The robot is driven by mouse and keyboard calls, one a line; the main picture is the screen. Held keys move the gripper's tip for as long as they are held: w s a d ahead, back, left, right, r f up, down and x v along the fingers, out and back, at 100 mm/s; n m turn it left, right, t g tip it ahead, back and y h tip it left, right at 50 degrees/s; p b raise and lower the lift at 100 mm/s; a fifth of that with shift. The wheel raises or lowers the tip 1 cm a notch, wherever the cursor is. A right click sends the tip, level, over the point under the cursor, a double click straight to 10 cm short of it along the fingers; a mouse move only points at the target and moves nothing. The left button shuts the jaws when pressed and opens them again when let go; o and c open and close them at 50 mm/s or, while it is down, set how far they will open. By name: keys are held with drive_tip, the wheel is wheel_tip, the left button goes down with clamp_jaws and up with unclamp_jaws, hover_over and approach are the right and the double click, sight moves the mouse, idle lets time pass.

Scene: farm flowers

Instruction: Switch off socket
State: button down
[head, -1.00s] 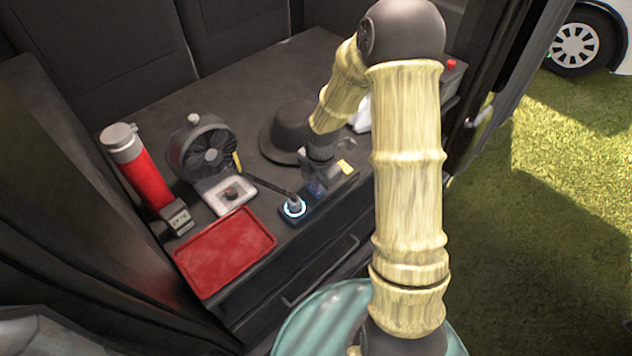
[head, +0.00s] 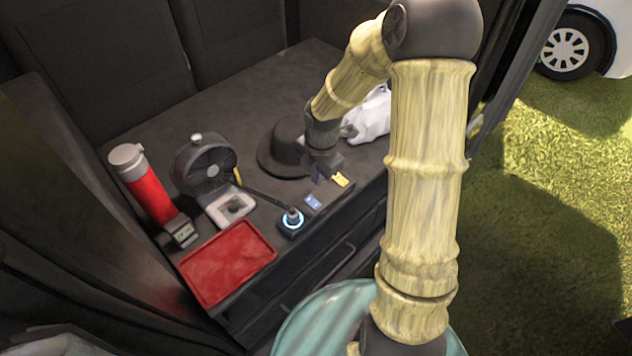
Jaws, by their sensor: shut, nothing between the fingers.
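The socket (head: 292,222) is a dark block near the front edge of the dark counter, with a ring glowing blue-white around a plug. A dark cable runs from the plug up and left toward the fan. Just right of the socket is a small blue switch-like piece (head: 313,202), its details too small to read. My gripper (head: 318,178) is above the counter, up and right of the socket, close to a small yellow piece (head: 341,180). It is shut and empty, apart from the socket.
A red tray (head: 226,262), a red flask (head: 148,190) and a black hat (head: 283,150) are on the counter. A white bag (head: 370,118) lies behind my arm.

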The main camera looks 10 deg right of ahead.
drive_tip(key=r, duration=0.3)
drive_tip(key=shift+s+r, duration=0.2)
drive_tip(key=shift+s, duration=0.1)
drive_tip(key=shift+d, duration=0.1)
drive_tip(key=s+r+m+t, duration=0.1)
drive_tip(key=s+r+m, duration=0.2)
drive_tip(key=m, duration=0.9)
drive_tip(key=s+d+r+m+t, duration=0.1)
drive_tip(key=s+r+m, duration=0.1)
drive_tip(key=s+m, duration=0.7)
drive_tip(key=m, duration=0.3)
drive_tip(key=shift+s+r, duration=0.3)
drive_tip(key=shift+r, duration=0.1)
